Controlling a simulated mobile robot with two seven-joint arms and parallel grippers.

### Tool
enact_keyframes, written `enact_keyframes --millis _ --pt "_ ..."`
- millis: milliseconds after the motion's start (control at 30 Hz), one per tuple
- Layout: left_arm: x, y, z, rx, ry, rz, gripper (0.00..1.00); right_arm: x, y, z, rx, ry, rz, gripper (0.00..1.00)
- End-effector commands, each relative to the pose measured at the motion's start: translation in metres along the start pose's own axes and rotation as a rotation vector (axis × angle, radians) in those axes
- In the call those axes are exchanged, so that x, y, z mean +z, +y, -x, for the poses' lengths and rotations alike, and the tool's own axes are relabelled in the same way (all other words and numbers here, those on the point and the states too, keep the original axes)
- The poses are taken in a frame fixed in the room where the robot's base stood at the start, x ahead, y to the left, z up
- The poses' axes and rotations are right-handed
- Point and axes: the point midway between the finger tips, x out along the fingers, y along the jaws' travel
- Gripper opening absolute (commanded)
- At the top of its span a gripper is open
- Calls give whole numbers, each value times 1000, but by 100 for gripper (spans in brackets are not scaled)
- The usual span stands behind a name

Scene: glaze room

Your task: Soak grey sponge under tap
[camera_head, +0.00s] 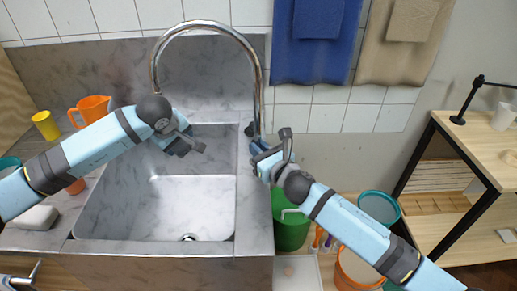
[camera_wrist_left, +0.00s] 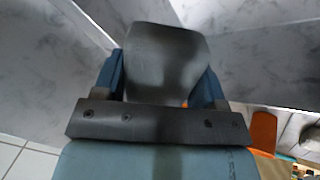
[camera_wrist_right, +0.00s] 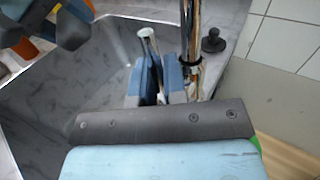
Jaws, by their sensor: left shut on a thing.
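The grey sponge (camera_wrist_left: 165,62) sits between the two blue fingers of my left gripper (camera_wrist_left: 162,85), which is shut on it. In the head view my left gripper (camera_head: 187,143) is over the sink basin (camera_head: 190,190), below and a little right of the spout's end. The tap (camera_head: 206,24) is a tall chrome arch; I see no water from it. My right gripper (camera_head: 262,155) is at the tap's base on the sink's right rim. In the right wrist view its fingers (camera_wrist_right: 160,80) are close together around a chrome lever (camera_wrist_right: 148,40); contact is unclear.
An orange jug (camera_head: 92,108) and a yellow cup (camera_head: 45,125) stand left of the basin. A dark knob (camera_wrist_right: 213,40) is on the rim beside the tap. Buckets, one green (camera_head: 290,225), stand on the floor at the right. A wooden shelf (camera_head: 440,205) is further right.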

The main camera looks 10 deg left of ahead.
Motion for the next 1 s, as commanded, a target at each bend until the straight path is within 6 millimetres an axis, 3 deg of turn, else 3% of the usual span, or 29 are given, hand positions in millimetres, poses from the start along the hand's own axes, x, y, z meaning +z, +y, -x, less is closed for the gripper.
enact_keyframes --millis 800,833,900,1000 --pt "0 0 0 0 0 0 46 0 7 -4 3 74 110 0" --pt "0 0 0 0 0 0 46 0 7 -4 3 74 110 19" --pt "0 0 0 0 0 0 46 0 7 -4 3 74 110 35" --pt "0 0 0 0 0 0 46 0 7 -4 3 74 110 37"
